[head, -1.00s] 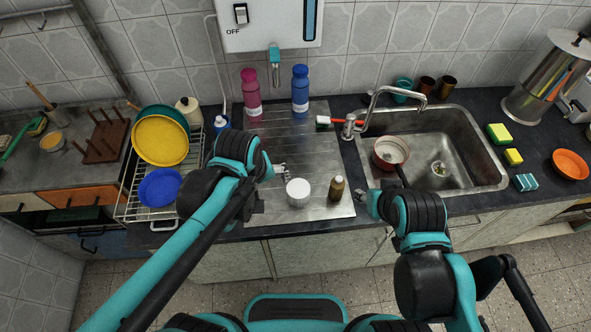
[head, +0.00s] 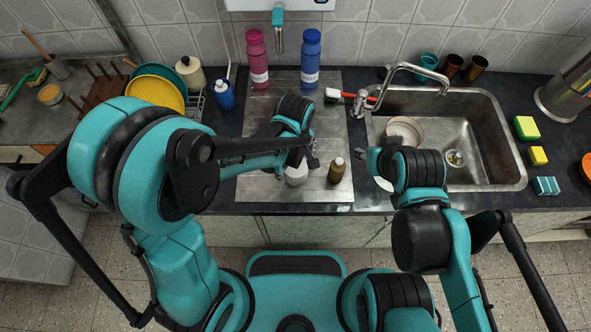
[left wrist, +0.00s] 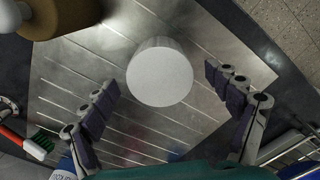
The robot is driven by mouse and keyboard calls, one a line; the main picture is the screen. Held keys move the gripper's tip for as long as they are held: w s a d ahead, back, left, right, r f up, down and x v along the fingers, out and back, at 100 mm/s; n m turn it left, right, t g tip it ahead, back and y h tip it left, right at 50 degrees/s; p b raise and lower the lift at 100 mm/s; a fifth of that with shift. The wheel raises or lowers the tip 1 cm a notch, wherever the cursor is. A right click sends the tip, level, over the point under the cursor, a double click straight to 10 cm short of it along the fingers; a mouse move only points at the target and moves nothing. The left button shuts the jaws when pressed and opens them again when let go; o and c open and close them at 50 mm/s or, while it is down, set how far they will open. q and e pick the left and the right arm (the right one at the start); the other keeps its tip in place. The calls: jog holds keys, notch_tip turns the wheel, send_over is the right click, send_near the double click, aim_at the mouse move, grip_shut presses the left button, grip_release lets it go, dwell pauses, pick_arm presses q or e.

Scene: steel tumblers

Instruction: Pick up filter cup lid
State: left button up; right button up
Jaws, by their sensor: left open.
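A white round piece, seemingly the filter cup lid (left wrist: 160,77), sits on the steel drainboard (left wrist: 75,70). In the head view the lid (head: 297,177) is partly hidden behind my left gripper (head: 308,160). In the left wrist view my left gripper (left wrist: 161,84) is open, with one finger on each side of the lid and a visible gap to each; I cannot tell its height above it. My right gripper (head: 366,158) is by the sink's front left corner; its fingers are too small to read. A small white shape beside it is unclear.
A small brown bottle (head: 336,171) stands close to the right of the lid. Pink (head: 257,57) and blue (head: 310,58) bottles stand at the back of the drainboard. A red-handled brush (head: 340,95) lies near the tap. The sink (head: 480,130) holds a pale bowl (head: 404,132).

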pick_arm(q)
jog(key=shift+f, duration=0.65)
pick_arm(e)
jog(key=shift+f, duration=0.25)
pick_arm(q)
jog(key=shift+r, duration=0.1)
jog(key=c, duration=1)
jog(key=shift+r, duration=0.1)
pick_arm(e)
jog(key=shift+r, duration=0.1)
